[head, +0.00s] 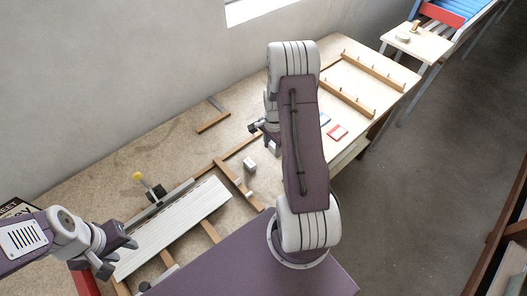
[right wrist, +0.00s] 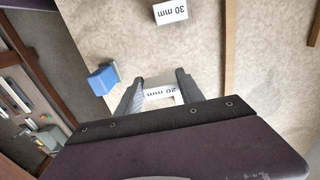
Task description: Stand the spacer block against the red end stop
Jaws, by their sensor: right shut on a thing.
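My right gripper (right wrist: 158,93) is shut on a white spacer block marked 20 mm (right wrist: 161,91), which sits between its two fingertips. In the head view my right arm largely hides this gripper (head: 265,135). Another white block, marked 30 mm (right wrist: 170,11), lies apart on the tan bench top; a white block also shows on the bench in the head view (head: 249,164). My left gripper (head: 119,256) is empty, its fingers apart, near the white slatted profile (head: 185,225). A red piece (head: 86,283) shows beside my left arm; I cannot tell whether it is the end stop.
A blue block (right wrist: 103,79) lies left of the right gripper. Red (head: 337,132) and blue flat pieces lie farther right. The back of the bench is mostly clear.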

